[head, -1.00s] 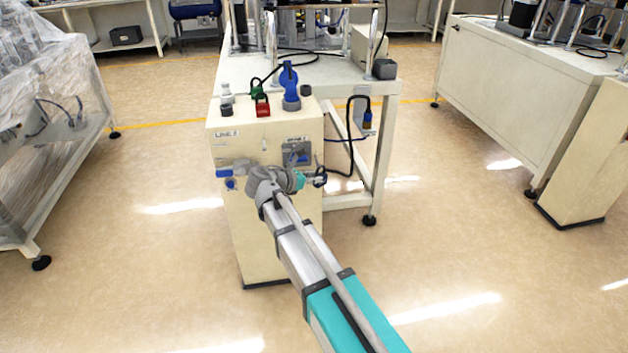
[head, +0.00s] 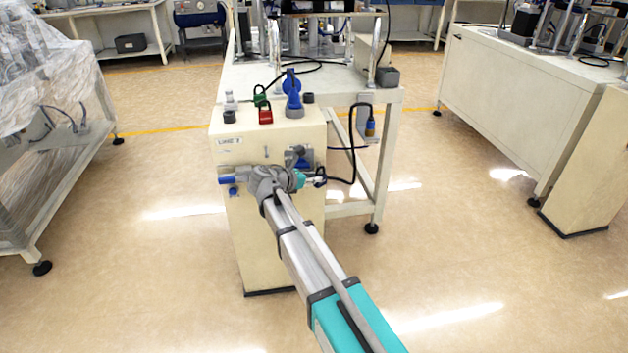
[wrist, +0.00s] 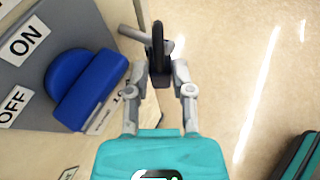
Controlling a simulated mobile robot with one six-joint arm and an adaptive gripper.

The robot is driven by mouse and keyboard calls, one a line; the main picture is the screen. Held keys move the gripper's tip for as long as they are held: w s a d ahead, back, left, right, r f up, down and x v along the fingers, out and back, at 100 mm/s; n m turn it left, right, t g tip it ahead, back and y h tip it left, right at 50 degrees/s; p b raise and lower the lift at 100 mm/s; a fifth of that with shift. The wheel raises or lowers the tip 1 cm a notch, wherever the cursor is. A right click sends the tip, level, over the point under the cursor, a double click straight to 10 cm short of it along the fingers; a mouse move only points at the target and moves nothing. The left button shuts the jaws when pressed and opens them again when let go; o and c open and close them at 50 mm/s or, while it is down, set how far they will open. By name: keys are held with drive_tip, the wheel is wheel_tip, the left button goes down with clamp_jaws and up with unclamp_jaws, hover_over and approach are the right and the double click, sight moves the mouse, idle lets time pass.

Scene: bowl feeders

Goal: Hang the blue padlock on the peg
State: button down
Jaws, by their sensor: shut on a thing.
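My gripper (head: 312,180) is beside the front of the cream cabinet, low and to the right of the switch panel. In the wrist view my gripper (wrist: 160,85) has both grey fingers closed on a small dark padlock (wrist: 159,78), seen nearly edge-on. Its dark shackle (wrist: 158,40) points away from the gripper. The padlock's body is mostly hidden between the fingers, and its blue colour is hard to make out. A grey peg (wrist: 131,34) crosses at the shackle. I cannot tell whether the shackle is around the peg or beside it.
A blue switch handle (wrist: 90,92) with ON and OFF labels is close to my gripper's left. A green padlock (head: 260,100), a red padlock (head: 266,117) and a blue lever (head: 292,92) are on the cabinet top (head: 245,131). A black cable (head: 353,140) hangs on the right.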

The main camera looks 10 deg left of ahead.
drive_tip(key=shift+w+a+f, duration=0.1)
drive_tip(key=shift+w+f, duration=0.05)
drive_tip(key=shift+w, duration=0.25)
idle(0.5)
drive_tip(key=shift+c, duration=2.1)
unclamp_jaws()
drive_tip(key=shift+s, duration=0.15)
drive_tip(key=s+d+r+p, duration=0.1)
drive_tip(key=s+d, duration=0.2)
drive_tip(key=s, duration=0.6)
drive_tip(key=w+d+r+m+g+h+p, duration=0.1)
drive_tip(key=w+d+r+p, duration=0.2)
drive_tip(key=w+r+p, duration=0.2)
drive_tip(key=w+d+r+m+g+h+p, duration=0.1)
drive_tip(key=w+d+r+p, duration=0.3)
drive_tip(key=r+p, duration=0.8)
drive_tip(key=w+d+r+m+g+p, duration=0.1)
drive_tip(key=w+d+r+p, duration=0.2)
drive_tip(key=w+r+p, duration=0.3)
drive_tip(key=shift+d+r+m+g+h+p, duration=0.3)
drive_tip(key=shift+r+m+h+p, duration=0.1)
drive_tip(key=shift+r+p, duration=0.9)
